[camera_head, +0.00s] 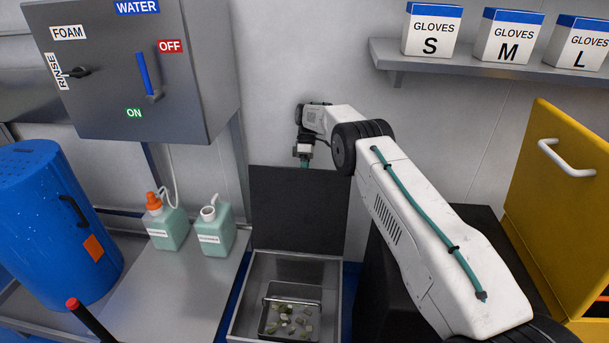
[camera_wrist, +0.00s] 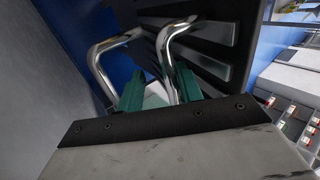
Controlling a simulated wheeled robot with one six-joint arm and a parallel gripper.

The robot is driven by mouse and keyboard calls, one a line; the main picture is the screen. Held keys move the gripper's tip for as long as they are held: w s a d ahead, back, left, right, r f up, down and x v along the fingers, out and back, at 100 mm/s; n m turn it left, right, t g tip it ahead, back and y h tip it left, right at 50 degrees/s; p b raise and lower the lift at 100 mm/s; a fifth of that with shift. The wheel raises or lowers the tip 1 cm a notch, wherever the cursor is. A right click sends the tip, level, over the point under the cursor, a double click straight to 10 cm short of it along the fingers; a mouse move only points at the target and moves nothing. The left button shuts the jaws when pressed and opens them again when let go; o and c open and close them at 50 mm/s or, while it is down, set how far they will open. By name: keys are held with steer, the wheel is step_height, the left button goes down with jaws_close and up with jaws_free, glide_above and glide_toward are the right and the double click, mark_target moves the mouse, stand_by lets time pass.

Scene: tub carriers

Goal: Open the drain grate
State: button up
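The drain grate (camera_head: 298,208) is a dark panel standing upright at the back edge of the metal drain box (camera_head: 238,298). The box's inside is exposed. My gripper (camera_head: 304,164) is at the grate's top edge, partly hidden behind it. In the wrist view the slotted grate (camera_wrist: 195,62) carries a chrome handle (camera_wrist: 167,45), with two bent bars showing. My gripper's teal fingers (camera_wrist: 158,88) are apart, close to these bars. The right finger overlaps the right bar in view.
A wire-handled basket (camera_head: 268,318) with pale debris lies in the drain box. Two bottles (camera_head: 215,228) stand on the steel bench at left, near a blue drum (camera_head: 55,225). A yellow cabinet (camera_head: 560,190) stands at right. A glove shelf (camera_head: 480,69) is on the wall.

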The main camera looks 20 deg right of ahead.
steer(key=shift+a+r, duration=0.2)
steer(key=s+r, duration=0.2)
steer(key=s, duration=0.6)
steer(key=s+r, duration=0.3)
steer(key=s, duration=0.5)
steer(key=shift+d, duration=0.1)
stand_by(0.3)
